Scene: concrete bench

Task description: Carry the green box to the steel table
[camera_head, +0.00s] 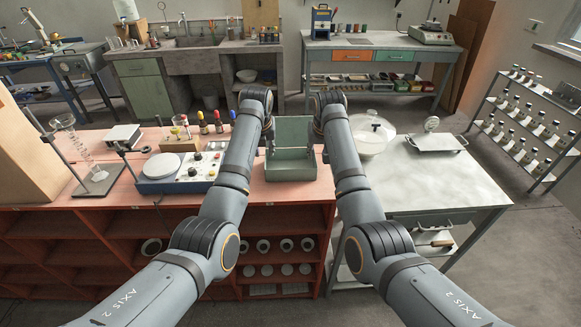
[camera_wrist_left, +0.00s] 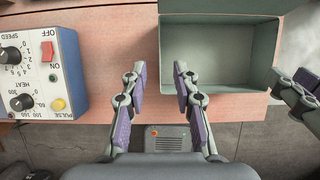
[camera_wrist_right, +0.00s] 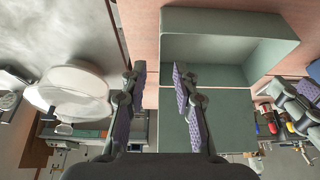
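The green box (camera_head: 290,172) stands with its lid raised on the right end of the red bench (camera_head: 95,202). My left gripper (camera_wrist_left: 160,75) is open at the box's left side, one finger outside the wall and one over the inside. The box also shows in the left wrist view (camera_wrist_left: 215,60). My right gripper (camera_wrist_right: 159,75) is open at the opposite side, its fingers likewise on either side of the wall. I cannot tell whether any finger touches the box. The steel table (camera_head: 430,185) stands to the right of the red bench.
A glass vessel with a lid (camera_head: 370,135) and a scale (camera_head: 435,141) stand at the back of the steel table; its front is clear. A blue control unit (camera_head: 180,172) and several small bottles are left of the box. A bottle rack (camera_head: 525,125) stands far right.

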